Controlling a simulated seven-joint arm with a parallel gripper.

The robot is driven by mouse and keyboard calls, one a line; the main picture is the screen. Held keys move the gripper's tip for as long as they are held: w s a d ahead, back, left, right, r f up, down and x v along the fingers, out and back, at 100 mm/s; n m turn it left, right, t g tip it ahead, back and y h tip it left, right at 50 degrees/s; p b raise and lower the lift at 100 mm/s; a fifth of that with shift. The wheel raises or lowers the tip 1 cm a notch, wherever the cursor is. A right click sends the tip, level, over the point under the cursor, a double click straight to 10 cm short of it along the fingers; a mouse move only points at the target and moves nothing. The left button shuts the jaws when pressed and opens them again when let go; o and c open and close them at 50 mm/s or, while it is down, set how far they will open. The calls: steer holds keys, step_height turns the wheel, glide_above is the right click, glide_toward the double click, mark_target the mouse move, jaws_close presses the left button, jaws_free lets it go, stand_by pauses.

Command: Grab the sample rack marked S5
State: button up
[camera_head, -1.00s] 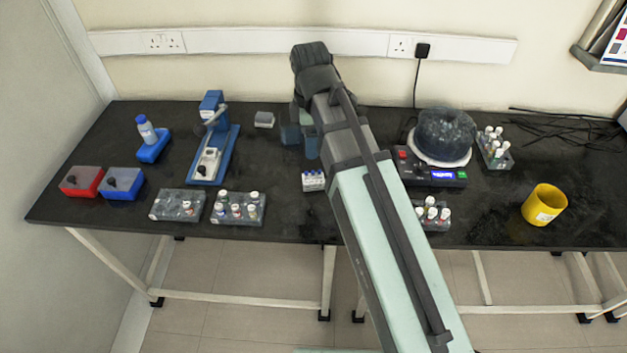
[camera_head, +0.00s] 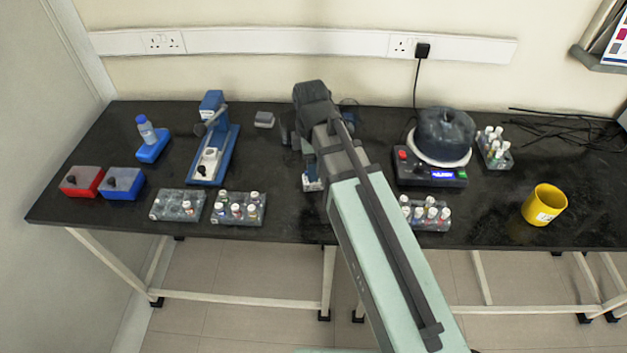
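Several sample racks with capped tubes are on the black bench, but no label is readable, so I cannot tell which one is S5. Two clear racks stand at the front left: one rack (camera_head: 178,206) and another rack (camera_head: 238,213) beside it. A third rack (camera_head: 432,219) is right of my arm and partly hidden by it. A fourth rack (camera_head: 496,153) is at the far right. A small white block (camera_head: 313,186) with blue on it sits near the bench middle, largely covered by my arm. My gripper (camera_head: 307,160) is around there, dark and mostly hidden; its fingers are unclear.
A blue device (camera_head: 213,150) and a bottle on a blue block (camera_head: 151,145) stand left, with a red box (camera_head: 82,182) and a blue box (camera_head: 123,184). Right are a round-topped instrument (camera_head: 432,174) and a yellow cup (camera_head: 544,205). The front middle bench is fairly clear.

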mark_target(308, 186)
steer(key=shift+s+f, duration=0.15)
steer(key=shift+f, duration=2.5)
steer(key=shift+c, duration=0.2)
steer(key=c, duration=1.1)
steer(key=shift+r, duration=0.15)
